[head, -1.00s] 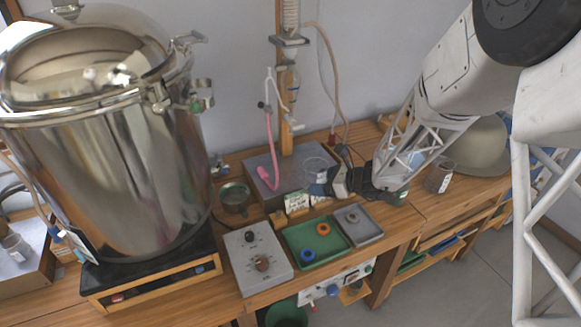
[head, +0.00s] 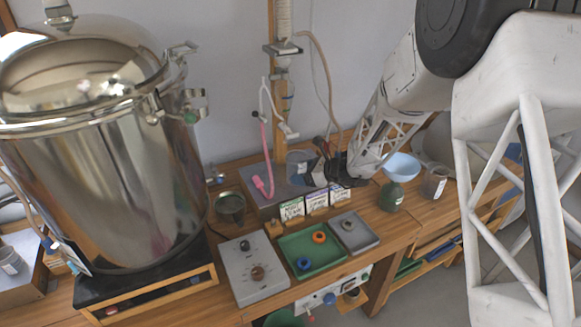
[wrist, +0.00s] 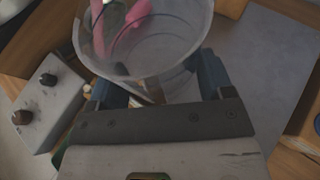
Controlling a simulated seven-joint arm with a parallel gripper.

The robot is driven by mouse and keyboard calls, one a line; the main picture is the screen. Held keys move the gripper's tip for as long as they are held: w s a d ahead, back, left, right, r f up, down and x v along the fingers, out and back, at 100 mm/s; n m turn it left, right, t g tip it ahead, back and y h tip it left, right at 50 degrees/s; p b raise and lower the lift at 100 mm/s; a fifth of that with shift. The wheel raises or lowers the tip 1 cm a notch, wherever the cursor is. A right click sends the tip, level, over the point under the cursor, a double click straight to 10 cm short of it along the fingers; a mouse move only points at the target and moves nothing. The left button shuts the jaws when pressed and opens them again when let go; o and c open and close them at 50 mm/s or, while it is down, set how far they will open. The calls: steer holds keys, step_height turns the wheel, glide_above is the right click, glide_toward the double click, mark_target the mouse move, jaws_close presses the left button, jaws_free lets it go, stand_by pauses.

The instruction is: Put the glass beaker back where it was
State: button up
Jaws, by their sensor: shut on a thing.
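The clear glass beaker (head: 297,166) is between the fingers of my gripper (head: 318,172) in the head view. It is over the grey platform (head: 262,201) of the stand, just right of the pink tube (head: 268,165). I cannot tell whether its base touches the platform. In the wrist view, the beaker (wrist: 150,45) fills the top middle, its open mouth facing the camera. The blue-grey fingertips of my gripper (wrist: 160,82) press on its two sides. The pink tube (wrist: 130,24) shows through the glass.
A wooden post (head: 276,90) with glassware stands behind the platform. Labelled cards (head: 316,200), a green tray (head: 312,243) and a grey control box (head: 255,268) sit in front. A green jar (head: 391,197), a blue funnel (head: 402,166) and a brown jar (head: 434,182) stand right. A large steel vessel (head: 110,190) fills the left.

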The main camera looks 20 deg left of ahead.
mark_target(290, 158)
steer(key=w+a, duration=0.6)
steer(key=shift+w+a, duration=0.15)
steer(key=shift+a, duration=0.05)
steer(key=shift+f, duration=0.1)
steer(key=shift+f, duration=1.65)
steer(key=shift+f, duration=0.1)
steer(key=o, duration=1.1)
steer(key=shift+c, duration=0.2)
